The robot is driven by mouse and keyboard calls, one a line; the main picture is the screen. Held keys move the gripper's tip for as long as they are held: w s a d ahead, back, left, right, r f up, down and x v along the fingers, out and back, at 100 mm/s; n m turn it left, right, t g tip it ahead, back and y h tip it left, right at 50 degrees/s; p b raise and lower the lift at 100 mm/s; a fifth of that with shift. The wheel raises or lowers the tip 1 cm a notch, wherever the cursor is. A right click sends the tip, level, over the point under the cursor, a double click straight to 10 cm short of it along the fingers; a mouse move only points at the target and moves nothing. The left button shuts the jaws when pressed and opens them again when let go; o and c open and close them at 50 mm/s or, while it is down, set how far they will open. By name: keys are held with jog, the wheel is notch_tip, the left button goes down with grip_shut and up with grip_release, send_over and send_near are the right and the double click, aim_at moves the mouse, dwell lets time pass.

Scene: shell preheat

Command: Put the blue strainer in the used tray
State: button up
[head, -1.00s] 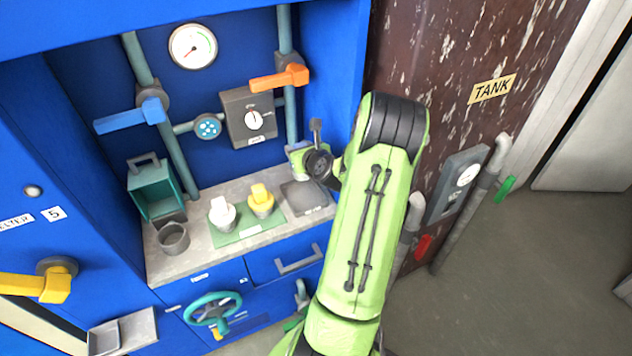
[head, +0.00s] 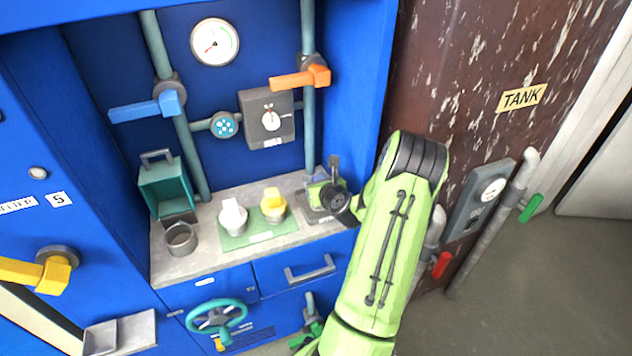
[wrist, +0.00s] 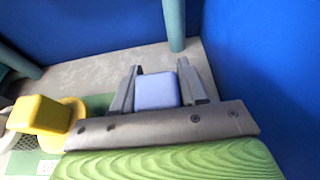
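My gripper (wrist: 160,88) has its fingers on either side of the blue strainer's block-like handle (wrist: 156,91) and looks shut on it. The strainer's lower part is hidden below the handle.
A white-topped strainer (head: 232,215) and a yellow-topped one (head: 273,203) stand on a green mat (head: 258,236) just left of my gripper. A grey cup (head: 181,240) and a teal box (head: 165,190) are farther left. Pipes and blue wall stand close behind.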

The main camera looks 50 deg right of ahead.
jog(key=o, duration=0.4)
jog(key=v, duration=1.2)
jog(key=w+a+r+n+g+y, duration=0.1)
jog(key=w+a+r+n+y, duration=0.15)
jog(key=a+n, duration=0.55)
jog(key=w+a+r+n+g+y, duration=0.1)
jog(key=w+a+r+n+y, duration=0.15)
jog(key=a+n, duration=0.55)
jog(key=w+a+r+n+g+y, duration=0.1)
jog(key=w+a+n+y, duration=0.15)
jog(key=a+n, duration=0.6)
jog(key=s+a+r+n+g, duration=0.1)
jog(key=s+a+r+n, duration=0.1)
jog(key=s+n, duration=0.3)
jog(key=s+a+r+n+g, duration=0.1)
jog(key=s+a+r+n, duration=0.2)
jog(key=s+n, duration=0.3)
jog(key=s+a+r+n+g, duration=0.1)
jog(key=s+a+r+n, duration=0.2)
jog(key=s+a+n, duration=0.2)
jog(key=shift+s+r+n+h+p, duration=0.1)
jog(key=shift+n+h+p, duration=0.1)
jog(key=shift+n, duration=0.25)
jog(key=shift+s+r+n+h+p, duration=0.1)
jog(key=shift+n+p, duration=0.1)
jog(key=shift+n, duration=0.2)
